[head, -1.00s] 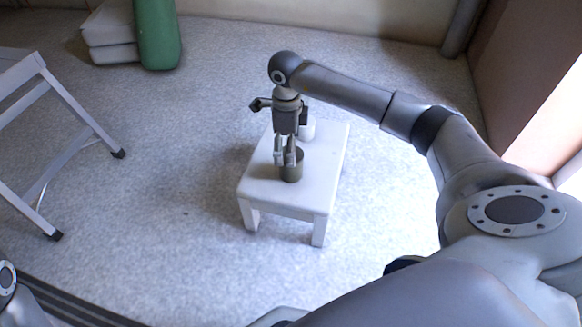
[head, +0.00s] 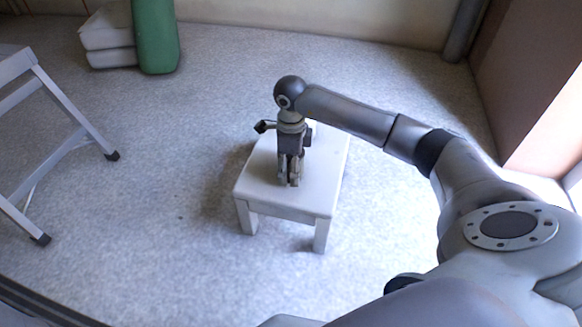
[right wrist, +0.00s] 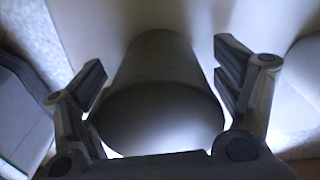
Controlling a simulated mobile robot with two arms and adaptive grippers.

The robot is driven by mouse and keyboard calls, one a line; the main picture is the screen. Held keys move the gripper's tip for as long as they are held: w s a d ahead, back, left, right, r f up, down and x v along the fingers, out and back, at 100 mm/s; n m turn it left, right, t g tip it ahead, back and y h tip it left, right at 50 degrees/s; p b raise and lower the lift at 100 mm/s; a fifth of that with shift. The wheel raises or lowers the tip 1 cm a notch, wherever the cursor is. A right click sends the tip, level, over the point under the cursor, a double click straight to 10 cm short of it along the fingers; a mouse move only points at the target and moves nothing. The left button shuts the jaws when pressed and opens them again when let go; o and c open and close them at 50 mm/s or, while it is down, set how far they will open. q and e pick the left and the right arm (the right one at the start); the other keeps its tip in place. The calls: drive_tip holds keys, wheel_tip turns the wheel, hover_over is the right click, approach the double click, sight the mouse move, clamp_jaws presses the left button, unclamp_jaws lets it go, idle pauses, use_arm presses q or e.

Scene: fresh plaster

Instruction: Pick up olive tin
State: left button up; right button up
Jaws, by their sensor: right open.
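The olive tin (right wrist: 160,118) stands between the two fingers of my right gripper (right wrist: 160,72) in the right wrist view, its round end facing the camera. Gaps show between the fingers and its sides. In the head view my right gripper (head: 290,182) points down over the small white table (head: 262,198), fingers apart. There the tin is almost fully hidden behind the fingers. My left gripper is out of view.
A pale rounded thing (right wrist: 302,88) stands right of the fingers in the right wrist view. A grey step ladder (head: 75,115) stands at the left. A green container (head: 155,38) and stacked pale bags (head: 108,40) are at the back. Floor around the table is clear.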

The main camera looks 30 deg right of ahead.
drive_tip(key=c, duration=1.2)
drive_tip(key=shift+r, duration=0.1)
